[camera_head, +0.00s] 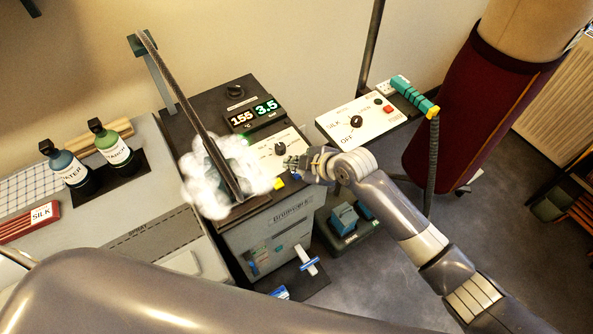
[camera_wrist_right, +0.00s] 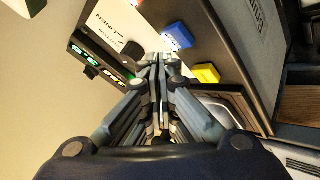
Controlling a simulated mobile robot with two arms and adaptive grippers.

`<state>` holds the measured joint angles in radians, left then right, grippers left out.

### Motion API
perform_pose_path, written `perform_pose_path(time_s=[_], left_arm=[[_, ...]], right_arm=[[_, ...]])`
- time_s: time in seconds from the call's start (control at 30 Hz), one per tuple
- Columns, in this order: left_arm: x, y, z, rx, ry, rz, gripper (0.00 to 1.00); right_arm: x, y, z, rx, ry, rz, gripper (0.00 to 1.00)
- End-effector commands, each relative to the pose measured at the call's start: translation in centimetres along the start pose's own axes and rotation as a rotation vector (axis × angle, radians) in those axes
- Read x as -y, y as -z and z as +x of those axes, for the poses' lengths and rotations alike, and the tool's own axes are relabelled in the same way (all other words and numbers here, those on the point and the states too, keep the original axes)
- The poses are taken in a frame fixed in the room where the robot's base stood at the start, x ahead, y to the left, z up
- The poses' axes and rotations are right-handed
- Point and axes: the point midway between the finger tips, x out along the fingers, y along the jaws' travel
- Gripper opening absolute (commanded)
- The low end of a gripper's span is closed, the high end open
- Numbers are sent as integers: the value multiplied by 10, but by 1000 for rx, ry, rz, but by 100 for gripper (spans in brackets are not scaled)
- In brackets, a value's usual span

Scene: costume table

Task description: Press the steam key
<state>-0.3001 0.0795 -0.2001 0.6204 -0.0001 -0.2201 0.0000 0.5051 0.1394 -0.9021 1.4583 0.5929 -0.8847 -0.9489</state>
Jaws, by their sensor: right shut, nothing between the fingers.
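The steam station (camera_head: 290,212) is a dark-topped cabinet with a white control panel (camera_head: 265,153). A white steam cloud (camera_head: 213,190) surrounds the iron at its left. In the right wrist view, a blue key (camera_wrist_right: 178,36) with small white marks and a yellow key (camera_wrist_right: 206,73) sit along the panel edge. The yellow key also shows in the head view (camera_head: 279,183). I cannot read which key is the steam key. My right gripper (camera_head: 291,162) is shut and empty over the panel's right edge, close to the keys. Contact cannot be told. My left gripper is out of view.
A lit display (camera_head: 253,114) reads 155 and 3.5. A second white panel (camera_head: 358,120) with a knob and red button stands right, near a teal handle (camera_head: 413,96). Two bottles (camera_head: 67,165) stand left. A maroon dress form (camera_head: 470,115) is at the right.

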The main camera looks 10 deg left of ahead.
Motion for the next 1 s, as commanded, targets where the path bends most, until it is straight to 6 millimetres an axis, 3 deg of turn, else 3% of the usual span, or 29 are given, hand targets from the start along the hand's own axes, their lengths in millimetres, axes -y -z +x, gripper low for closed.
perform_pose_path(time_s=[0.6,1.0], left_arm=[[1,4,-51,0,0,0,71],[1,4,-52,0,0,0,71]], right_arm=[[-30,29,-40,0,0,0,0],[-30,30,-42,0,0,0,0]])
